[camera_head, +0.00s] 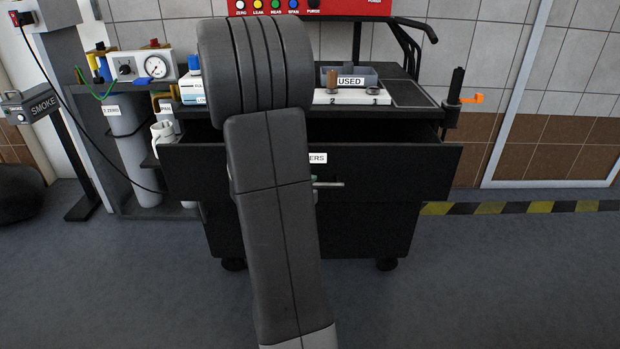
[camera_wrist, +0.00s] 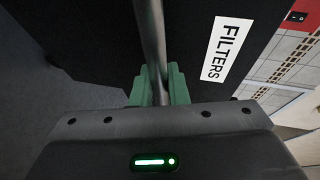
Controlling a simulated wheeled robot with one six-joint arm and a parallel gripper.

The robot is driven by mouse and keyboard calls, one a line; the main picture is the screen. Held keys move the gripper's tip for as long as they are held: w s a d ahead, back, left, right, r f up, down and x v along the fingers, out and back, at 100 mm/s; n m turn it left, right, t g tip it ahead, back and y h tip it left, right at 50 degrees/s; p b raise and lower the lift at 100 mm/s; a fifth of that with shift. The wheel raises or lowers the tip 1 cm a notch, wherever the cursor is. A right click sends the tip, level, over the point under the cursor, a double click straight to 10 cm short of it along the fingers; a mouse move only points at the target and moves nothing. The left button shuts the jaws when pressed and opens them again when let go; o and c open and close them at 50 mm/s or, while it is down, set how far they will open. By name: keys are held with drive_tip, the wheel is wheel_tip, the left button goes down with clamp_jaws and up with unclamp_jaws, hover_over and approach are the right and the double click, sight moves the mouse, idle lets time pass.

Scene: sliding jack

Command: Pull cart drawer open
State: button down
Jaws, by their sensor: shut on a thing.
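The black cart drawer (camera_head: 405,172) stands partly out from the cart (camera_head: 370,230), with a dark gap showing between its front's top edge and the cart top. Its metal bar handle (camera_head: 332,184) sticks out to the right of my arm. In the wrist view the handle (camera_wrist: 152,35) runs down between the green fingers of my gripper (camera_wrist: 158,85), which is shut on it. The white FILTERS label (camera_wrist: 226,48) is on the drawer front. In the head view my arm hides most of the gripper and part of the label (camera_head: 317,158).
A USED bin (camera_head: 349,76) and a white numbered block (camera_head: 350,97) sit on the cart top. Grey cylinders (camera_head: 130,145) and a gauge box (camera_head: 145,67) stand at left. The floor in front is clear.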

drive_tip(key=s+b, duration=0.1)
drive_tip(key=s, duration=0.9)
drive_tip(key=shift+s, duration=0.35)
drive_tip(key=c, duration=1.4)
unclamp_jaws()
drive_tip(key=p+v, duration=0.3)
drive_tip(key=v, duration=1)
drive_tip(key=shift+s+a, duration=0.2)
drive_tip(key=shift+s, duration=0.15)
